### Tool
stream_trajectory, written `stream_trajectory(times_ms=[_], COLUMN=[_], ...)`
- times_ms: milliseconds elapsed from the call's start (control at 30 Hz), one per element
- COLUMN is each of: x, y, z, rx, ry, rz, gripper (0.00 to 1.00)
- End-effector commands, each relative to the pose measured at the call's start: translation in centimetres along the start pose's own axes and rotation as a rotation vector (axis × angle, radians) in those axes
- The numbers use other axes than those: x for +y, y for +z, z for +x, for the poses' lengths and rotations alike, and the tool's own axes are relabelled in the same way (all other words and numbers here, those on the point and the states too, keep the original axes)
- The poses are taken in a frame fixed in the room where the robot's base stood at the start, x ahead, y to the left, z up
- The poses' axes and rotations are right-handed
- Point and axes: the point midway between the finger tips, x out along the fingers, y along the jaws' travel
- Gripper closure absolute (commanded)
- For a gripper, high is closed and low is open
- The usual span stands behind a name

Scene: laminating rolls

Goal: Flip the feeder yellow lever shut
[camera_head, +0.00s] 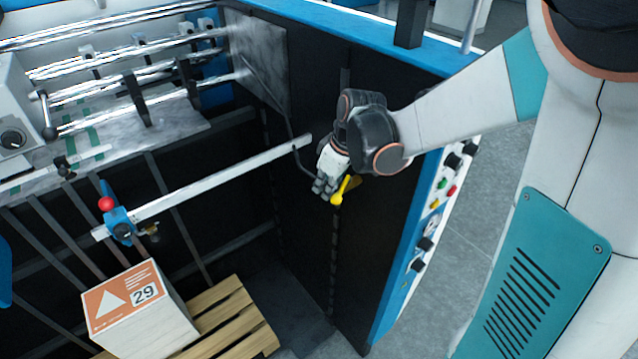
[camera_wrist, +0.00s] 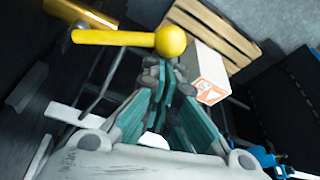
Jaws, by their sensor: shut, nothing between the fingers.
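The yellow lever (camera_head: 338,193) sticks out from the dark inner side panel of the feeder, just below and beside my gripper. In the wrist view the lever (camera_wrist: 115,38) has a round ball end (camera_wrist: 170,41) and a straight bar running left. My gripper (camera_head: 322,187) is at the lever, with its fingers closed together and nothing between them. In the wrist view my gripper's fingertips (camera_wrist: 160,72) are just below the ball end. I cannot tell whether they touch it.
A white rail (camera_head: 220,180) crosses the feeder near my gripper. A box marked 29 (camera_head: 140,310) stands on a wooden pallet (camera_head: 262,335) below. A blue-edged control panel (camera_head: 432,215) with buttons is to the right of the lever.

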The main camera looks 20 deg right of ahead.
Motion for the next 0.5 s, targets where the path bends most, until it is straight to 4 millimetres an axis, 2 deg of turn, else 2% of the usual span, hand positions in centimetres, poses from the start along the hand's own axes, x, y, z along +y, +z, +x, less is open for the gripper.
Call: stream_trajectory(times_ms=[167, 500], x=[-0.1, 0.2], y=[1.6, 4.2], z=[-0.4, -1.3], rx=[-0.001, 0.0], ry=[-0.051, -0.05], rz=[-0.155, -0.155], gripper=[1.0, 1.0])
